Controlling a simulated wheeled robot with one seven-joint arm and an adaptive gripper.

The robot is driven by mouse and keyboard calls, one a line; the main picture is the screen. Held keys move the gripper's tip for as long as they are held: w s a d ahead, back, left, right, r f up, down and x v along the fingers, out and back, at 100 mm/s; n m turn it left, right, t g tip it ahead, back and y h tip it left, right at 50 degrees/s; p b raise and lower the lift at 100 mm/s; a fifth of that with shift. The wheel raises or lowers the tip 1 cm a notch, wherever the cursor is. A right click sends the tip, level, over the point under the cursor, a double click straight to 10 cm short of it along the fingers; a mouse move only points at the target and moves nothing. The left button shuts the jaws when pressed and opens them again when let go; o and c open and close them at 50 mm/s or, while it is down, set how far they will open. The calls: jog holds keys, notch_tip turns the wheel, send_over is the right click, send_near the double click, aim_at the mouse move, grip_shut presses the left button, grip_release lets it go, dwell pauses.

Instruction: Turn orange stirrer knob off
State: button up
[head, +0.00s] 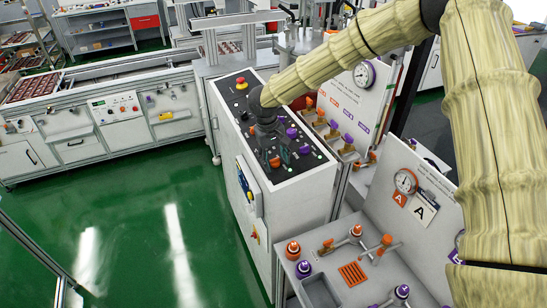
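The sloped black control panel (290,168) tops a white cabinet in the middle of the head view. An orange knob (275,162) shows on the panel, right at the fingertips of my gripper (273,153). My gripper points down over the panel from the end of my sleeved arm. The fingers are small and dark against the panel, so I cannot tell whether they touch the knob or how far apart they are. The knob's setting and labels are too small to read. A purple knob (292,133) and another purple knob (304,149) sit to the right.
A red-and-yellow button (241,83) is at the panel's far end. Orange and purple valves (333,125) stand close on the right. A white bench (345,262) with orange and purple fittings is at front right. Green floor (130,225) lies open at left.

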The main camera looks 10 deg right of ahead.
jog(key=shift+s+r, duration=0.45)
jog(key=shift+s, duration=0.2)
jog(key=c, duration=0.6)
jog(key=shift+w+f, duration=0.2)
jog(key=shift+w, duration=0.1)
jog(key=c, duration=0.4)
jog(key=shift+w+f, duration=0.55)
jog(key=shift+w, duration=0.05)
jog(key=shift+n+b, duration=0.4)
jog(key=shift+b, duration=0.2)
jog(key=shift+f, duration=0.1)
jog(key=shift+n+b, duration=0.7)
jog(key=shift+n, duration=0.3)
jog(key=n, duration=0.5)
jog(key=shift+d+r+n, duration=0.15)
jog(key=shift+r+n, duration=0.05)
jog(key=shift+n, duration=0.2)
